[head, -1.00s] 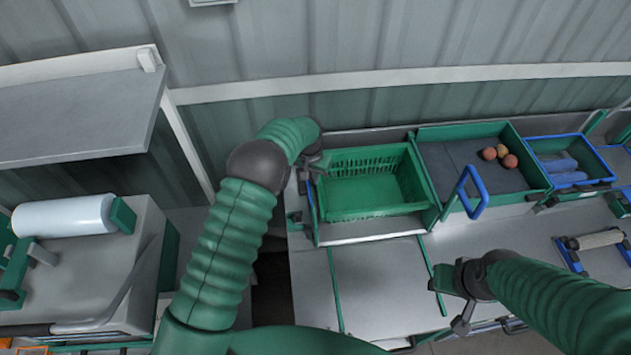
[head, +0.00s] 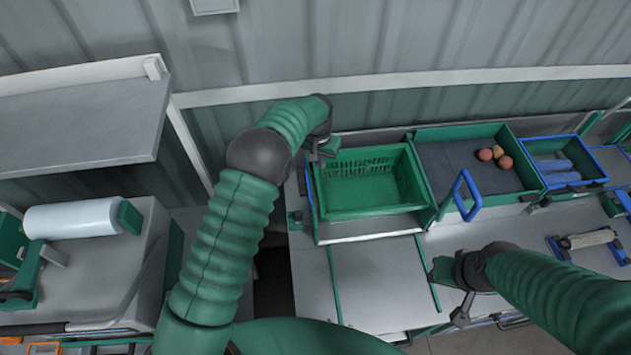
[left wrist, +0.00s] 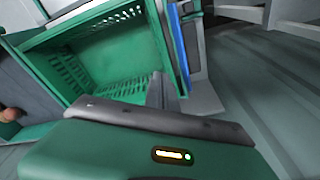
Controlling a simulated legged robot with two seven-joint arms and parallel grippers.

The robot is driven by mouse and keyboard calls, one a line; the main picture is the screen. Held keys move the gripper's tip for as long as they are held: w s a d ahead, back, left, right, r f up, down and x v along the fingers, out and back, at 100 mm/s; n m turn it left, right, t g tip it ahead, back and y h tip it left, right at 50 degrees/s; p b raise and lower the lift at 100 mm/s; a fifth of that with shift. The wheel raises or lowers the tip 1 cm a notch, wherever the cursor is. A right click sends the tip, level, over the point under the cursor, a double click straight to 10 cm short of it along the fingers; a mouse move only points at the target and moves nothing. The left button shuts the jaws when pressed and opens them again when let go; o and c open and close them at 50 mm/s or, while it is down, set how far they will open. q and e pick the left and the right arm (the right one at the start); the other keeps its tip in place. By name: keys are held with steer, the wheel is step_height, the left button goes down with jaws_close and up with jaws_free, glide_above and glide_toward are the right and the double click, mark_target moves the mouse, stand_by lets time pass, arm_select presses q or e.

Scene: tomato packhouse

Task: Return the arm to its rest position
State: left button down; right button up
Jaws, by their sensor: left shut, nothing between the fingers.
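My left gripper (head: 322,154) is shut and empty. It is at the left rear corner of the empty green crate (head: 376,210), above its rim as far as I can tell. In the left wrist view the shut fingers (left wrist: 160,92) point toward the crate (left wrist: 60,62), with nothing between them. My right gripper (head: 462,300) is over the front of the bench, right of the crate; its jaw gap does not show clearly.
A green-walled tray (head: 516,200) holds a few reddish tomatoes (head: 495,157). A blue-rimmed bin (head: 602,180) stands right of it. A grey shelf (head: 80,120) and a film roll (head: 75,217) are at left. The bench before the crate is clear.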

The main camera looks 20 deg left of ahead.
arm_select(q)
steer(key=s+a+f+b, duration=0.1)
steer(key=s+b, duration=0.4)
steer(key=s, duration=0.5)
steer(key=s+a+f+n+b, duration=0.1)
steer(key=s+b, duration=0.4)
steer(key=s, duration=0.5)
steer(key=s+a+f+t+b, duration=0.1)
steer(key=s+f+b, duration=0.3)
steer(key=s, duration=0.6)
steer(key=shift+s+a+f+b, duration=0.3)
steer(key=shift+a+b, duration=0.4)
steer(key=shift+b, duration=0.35)
steer(key=shift+s, duration=0.1)
